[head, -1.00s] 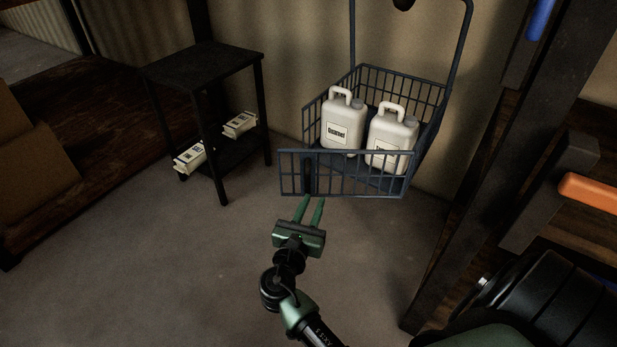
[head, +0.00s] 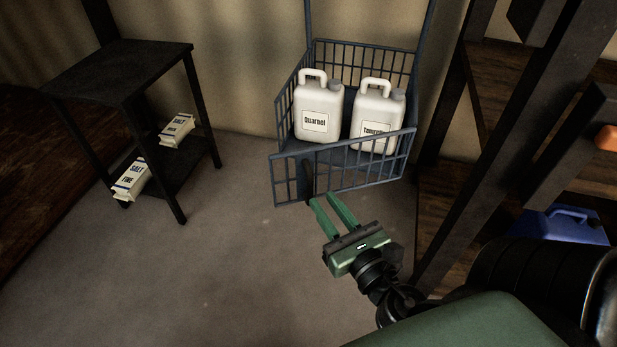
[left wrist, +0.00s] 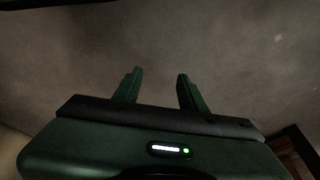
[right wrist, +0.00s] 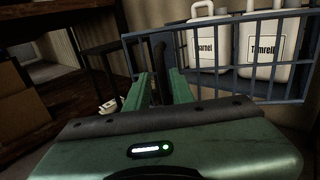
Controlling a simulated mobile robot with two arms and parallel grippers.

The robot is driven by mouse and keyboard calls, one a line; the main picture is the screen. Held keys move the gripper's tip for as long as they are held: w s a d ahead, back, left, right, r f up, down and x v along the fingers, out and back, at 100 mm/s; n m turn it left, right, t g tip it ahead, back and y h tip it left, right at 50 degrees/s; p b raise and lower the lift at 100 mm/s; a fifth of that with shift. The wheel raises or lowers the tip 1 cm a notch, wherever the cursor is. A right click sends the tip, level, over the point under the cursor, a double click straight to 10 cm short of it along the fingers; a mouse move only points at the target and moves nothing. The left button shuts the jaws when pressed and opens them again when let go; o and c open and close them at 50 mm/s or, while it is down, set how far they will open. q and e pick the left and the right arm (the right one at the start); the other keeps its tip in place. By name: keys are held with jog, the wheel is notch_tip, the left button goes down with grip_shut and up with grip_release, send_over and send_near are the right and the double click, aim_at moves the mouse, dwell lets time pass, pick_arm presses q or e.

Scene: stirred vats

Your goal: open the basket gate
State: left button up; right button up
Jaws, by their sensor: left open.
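The basket gate (head: 345,173) is the blue barred front panel of a blue wire basket (head: 282,108). Its right end meets the basket's right side; its left end appears to stand out from the left wall. A dark upright handle (head: 307,180) is near the gate's left end. My right gripper (head: 324,197) is open, its fingertips close to the handle. In the right wrist view the handle (right wrist: 159,52) appears between the fingers; I cannot tell whether they touch it. My left gripper (left wrist: 158,72) is open and empty above the floor, seen only in the left wrist view.
Dark posts and shelving (head: 450,215) rise at right. The floor (head: 230,260) before the gate is clear.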

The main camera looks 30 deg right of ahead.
aim_at(312, 185)
jog(key=w+p, duration=0.1)
jog(key=w, duration=0.1)
jog(key=w+p, duration=0.1)
jog(key=w, duration=0.2)
jog(key=shift+w+d+r+p, duration=0.15)
jog(key=shift+w+d+p, duration=0.2)
jog(key=shift+w+p, duration=0.05)
pick_arm(q)
jog(key=s+f, duration=0.4)
jog(key=f, duration=0.6)
jog(key=shift+s+a+f+g, duration=0.15)
jog(key=shift+a+g, duration=0.05)
jog(key=shift+g, duration=0.1)
pick_arm(e)
jog(key=shift+w+d, duration=0.1)
jog(key=shift+w, duration=0.65)
grip_shut()
